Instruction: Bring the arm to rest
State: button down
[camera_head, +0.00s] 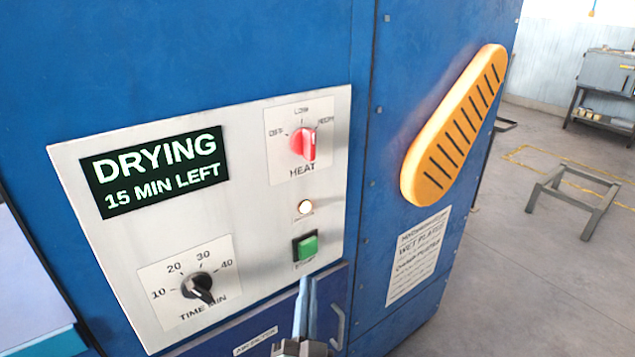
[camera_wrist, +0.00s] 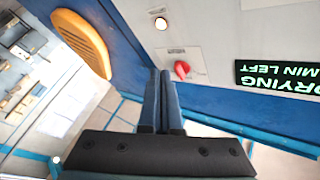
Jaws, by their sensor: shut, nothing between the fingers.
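My gripper (camera_head: 303,310) is at the bottom of the head view, just below the green button (camera_head: 307,247) on the dryer's control panel (camera_head: 250,240). In the wrist view the two fingers (camera_wrist: 160,75) are pressed together and empty, pointing toward the panel. A small gap to the panel seems likely, but I cannot tell if the tips touch it. The display (camera_head: 154,172) reads "DRYING 15 MIN LEFT". The red heat knob (camera_head: 304,143) and black time knob (camera_head: 198,287) are on the panel. The round lamp (camera_head: 305,208) is lit.
The blue dryer body (camera_head: 200,50) fills most of the view. An orange slotted cover (camera_head: 455,125) sticks out on its right side. A metal handle (camera_head: 338,326) is close to my gripper. Open floor with a low metal stand (camera_head: 575,195) lies to the right.

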notch_tip(320, 180, up, 28)
jog(key=s+a+r+n+t+y, duration=0.1)
jog(key=s+a+n+t+y, duration=0.15)
jog(key=n+t+y, duration=0.35)
jog(key=s+d+r+h, duration=0.2)
jog(key=s+r, duration=0.4)
jog(key=r, duration=0.2)
jog(key=s+d+r+n+h, duration=0.1)
jog(key=s+d+r+h, duration=0.1)
jog(key=s+r, duration=0.4)
jog(key=shift+s+r+h, duration=0.4)
jog(key=shift+r, duration=0.45)
jog(key=shift+s, duration=0.1)
dwell(3.5)
